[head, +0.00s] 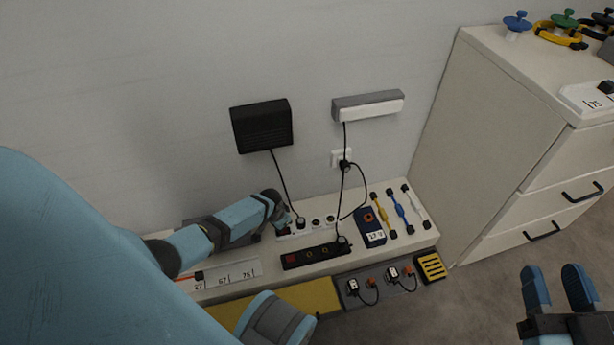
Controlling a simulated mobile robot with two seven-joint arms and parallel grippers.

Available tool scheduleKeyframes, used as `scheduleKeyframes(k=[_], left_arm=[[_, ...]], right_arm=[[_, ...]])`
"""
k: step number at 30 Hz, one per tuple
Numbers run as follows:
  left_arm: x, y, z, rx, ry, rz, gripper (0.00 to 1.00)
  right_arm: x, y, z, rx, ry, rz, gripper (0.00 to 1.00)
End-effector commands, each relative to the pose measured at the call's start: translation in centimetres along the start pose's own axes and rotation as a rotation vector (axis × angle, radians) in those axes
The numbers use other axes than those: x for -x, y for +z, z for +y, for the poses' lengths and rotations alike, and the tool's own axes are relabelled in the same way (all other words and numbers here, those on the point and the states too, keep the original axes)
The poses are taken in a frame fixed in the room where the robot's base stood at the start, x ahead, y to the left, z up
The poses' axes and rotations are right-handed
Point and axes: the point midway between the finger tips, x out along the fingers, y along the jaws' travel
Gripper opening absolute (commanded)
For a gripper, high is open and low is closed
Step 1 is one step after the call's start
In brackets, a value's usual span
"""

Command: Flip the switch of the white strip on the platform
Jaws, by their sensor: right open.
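The white strip (317,224) lies on the low platform (402,242) against the wall, with a black plug at its left part. Its left end, where a bit of red shows, is partly hidden by my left gripper. My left gripper (287,219) is at that left end, pointing down; its fingers are small and mostly hidden, so I cannot tell its opening or whether it touches the switch. My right gripper (553,272) is open and empty over the floor at the lower right, far from the strip.
A black strip (315,256) with a red switch lies in front of the white one. Cords hang from a black box (262,126) and a grey-white unit (368,105). A drawer cabinet (500,130) bounds the right.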

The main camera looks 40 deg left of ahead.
Motion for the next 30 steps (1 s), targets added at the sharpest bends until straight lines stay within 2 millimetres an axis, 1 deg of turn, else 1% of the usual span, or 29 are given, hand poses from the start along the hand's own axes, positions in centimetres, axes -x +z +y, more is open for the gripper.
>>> scheduleKeyframes(k=[14, 30], left_arm=[[-0.01, -0.01, 0.0, 0.0, 0.0, 0.0, 0.0], [-0.79, 0.09, 0.01, 0.0, 0.001, 0.0, 0.0]], right_arm=[[0.0, -0.01, 0.02, 0.0, 0.0, 0.0, 0.43], [0.01, 0.03, 0.0, 0.0, 0.0, 0.001, 0.43]])
